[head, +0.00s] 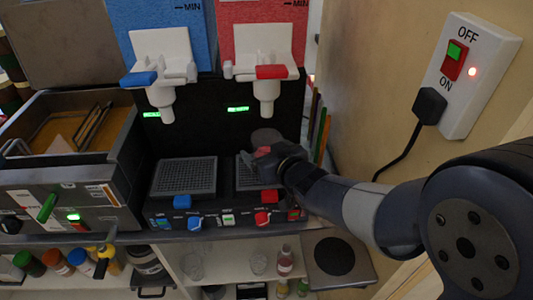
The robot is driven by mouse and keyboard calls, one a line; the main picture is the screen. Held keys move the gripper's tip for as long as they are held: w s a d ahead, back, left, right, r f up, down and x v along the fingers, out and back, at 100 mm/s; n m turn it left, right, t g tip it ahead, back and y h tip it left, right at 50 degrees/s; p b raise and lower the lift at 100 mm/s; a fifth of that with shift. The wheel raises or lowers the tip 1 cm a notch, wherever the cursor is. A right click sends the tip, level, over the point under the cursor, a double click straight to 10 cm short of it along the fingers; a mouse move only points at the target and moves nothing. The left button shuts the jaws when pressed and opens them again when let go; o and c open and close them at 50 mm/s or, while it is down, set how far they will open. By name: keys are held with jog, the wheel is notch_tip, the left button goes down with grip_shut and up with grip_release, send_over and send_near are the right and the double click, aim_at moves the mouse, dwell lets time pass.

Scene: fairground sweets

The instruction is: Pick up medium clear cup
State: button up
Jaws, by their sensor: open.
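Clear cups stand on the shelf below the counter. One clear cup (193,266) is at the left of the shelf and another clear cup (258,264) is near its middle. I cannot tell from their size which is the medium one. My gripper (255,157) is open, above the right drip grate and below the red dispenser's spout. It is well above the shelf cups and apart from them. My gripper and wrist hide part of the right grate. I see nothing clearly held between the fingers.
A slush machine has a blue dispenser (160,68) and a red dispenser (264,66). The left drip grate (185,177) is bare. A fryer (60,130) stands left. A wall switch (466,70) with plug and cable is right. A bottle (285,262) stands on the shelf.

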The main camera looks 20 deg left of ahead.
jog(key=shift+c, duration=0.5)
jog(key=c, duration=1.1)
jog(key=shift+r, duration=0.1)
